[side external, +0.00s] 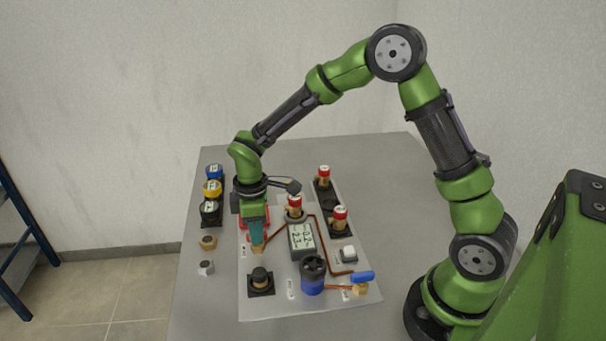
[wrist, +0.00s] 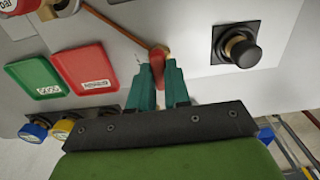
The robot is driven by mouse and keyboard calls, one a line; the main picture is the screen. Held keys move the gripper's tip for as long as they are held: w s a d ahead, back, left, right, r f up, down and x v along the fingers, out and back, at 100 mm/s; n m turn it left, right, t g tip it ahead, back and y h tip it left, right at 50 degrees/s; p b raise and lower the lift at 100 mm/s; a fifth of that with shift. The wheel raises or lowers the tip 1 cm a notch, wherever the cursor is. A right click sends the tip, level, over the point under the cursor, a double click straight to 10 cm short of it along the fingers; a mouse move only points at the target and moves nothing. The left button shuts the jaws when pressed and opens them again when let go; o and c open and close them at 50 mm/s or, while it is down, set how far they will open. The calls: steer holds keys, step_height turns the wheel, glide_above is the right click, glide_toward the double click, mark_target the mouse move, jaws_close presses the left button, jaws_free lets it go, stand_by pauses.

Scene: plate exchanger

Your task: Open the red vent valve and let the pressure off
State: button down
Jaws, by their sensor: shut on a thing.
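The red vent valve handle (wrist: 158,60) shows in the wrist view at the end of a copper pipe (wrist: 122,27). My gripper (wrist: 159,80) has its two teal fingers closed on the handle, one on each side. In the side view my gripper (side external: 257,232) points down at the panel (side external: 270,307). There the red handle is hidden behind the fingers, and a bit of brass (side external: 257,249) shows below them. The handle's turn angle is hard to tell. A display box (side external: 302,239) with small digits stands right of my gripper.
A black knob (side external: 260,279), a blue pump-like part (side external: 313,277) and a blue-handled valve (side external: 362,278) stand near the panel's front. Red-capped fittings (side external: 340,217) stand behind. Green (wrist: 37,79) and red (wrist: 86,70) trays lie close to my gripper.

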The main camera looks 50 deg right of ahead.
steer(key=c, duration=1.1)
jaws_free()
steer(key=shift+r, duration=0.1)
step_height(320, 180, up, 17)
steer(key=shift+f, duration=0.1)
steer(key=s+d+r+m+t, duration=0.1)
steer(key=s+m+t, duration=0.1)
steer(key=s+m, duration=0.2)
steer(key=s+d+r+m+t+y, duration=0.1)
steer(key=s+m, duration=0.3)
steer(key=s, duration=0.4)
steer(key=s+d+r+m+t+y, duration=0.1)
steer(key=s+m+t, duration=0.3)
steer(key=s+m, duration=0.1)
steer(key=shift+s+d+r, duration=0.2)
steer(key=shift+s+d, duration=0.2)
steer(key=shift+s, duration=0.15)
stand_by(1.4)
